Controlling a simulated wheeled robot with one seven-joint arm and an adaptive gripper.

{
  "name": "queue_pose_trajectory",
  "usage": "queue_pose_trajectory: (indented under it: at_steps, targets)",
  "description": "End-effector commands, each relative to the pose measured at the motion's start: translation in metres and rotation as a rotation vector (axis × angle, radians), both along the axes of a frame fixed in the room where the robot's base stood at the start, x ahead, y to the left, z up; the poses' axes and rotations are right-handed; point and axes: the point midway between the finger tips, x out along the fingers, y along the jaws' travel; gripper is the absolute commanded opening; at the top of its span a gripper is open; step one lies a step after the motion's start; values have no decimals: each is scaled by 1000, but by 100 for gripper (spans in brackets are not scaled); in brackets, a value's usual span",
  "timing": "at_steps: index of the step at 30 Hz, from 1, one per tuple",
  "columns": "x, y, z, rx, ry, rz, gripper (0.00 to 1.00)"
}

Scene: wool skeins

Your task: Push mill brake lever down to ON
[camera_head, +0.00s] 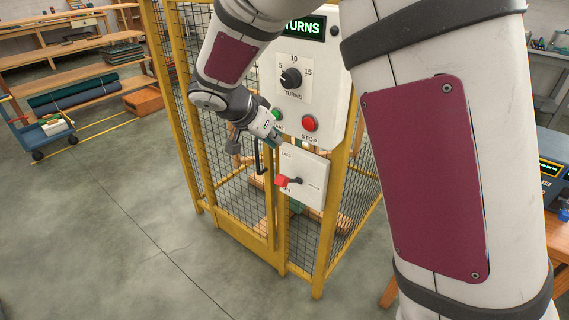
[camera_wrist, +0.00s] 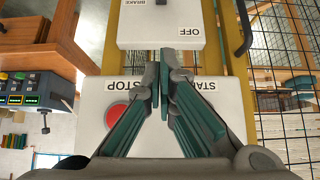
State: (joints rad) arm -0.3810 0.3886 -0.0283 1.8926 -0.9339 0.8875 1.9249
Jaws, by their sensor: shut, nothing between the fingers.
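The mill brake plate (camera_head: 315,170) is a white panel marked OFF at its top and ON at its lower left. Its lever has a red end (camera_head: 282,181) that points left, below OFF and close to ON. My gripper (camera_head: 275,137) is above the lever, near the plate's upper edge. In the wrist view the plate (camera_wrist: 140,32) appears upside down at the top, and my green-padded fingers (camera_wrist: 167,55) are together and empty, with their tips over its edge near OFF. The lever's red end is not visible there.
Above the plate is the control panel (camera_head: 338,75) with a TURNS knob (camera_head: 291,78), a red STOP button (camera_head: 310,123) and a green START button (camera_head: 277,115), close to my gripper. A yellow mesh cage (camera_head: 172,110) surrounds this. Open floor lies left.

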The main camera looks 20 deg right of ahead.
Motion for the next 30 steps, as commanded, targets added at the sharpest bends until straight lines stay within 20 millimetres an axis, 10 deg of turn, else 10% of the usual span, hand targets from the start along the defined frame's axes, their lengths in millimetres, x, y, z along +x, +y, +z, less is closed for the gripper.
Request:
queue_pose_trajectory:
  at_steps: [20, 30]
  targets:
    - [37, -54, -76, -1, 5, -3, 0]
    - [26, -36, -106, -1, 3, 2, 0]
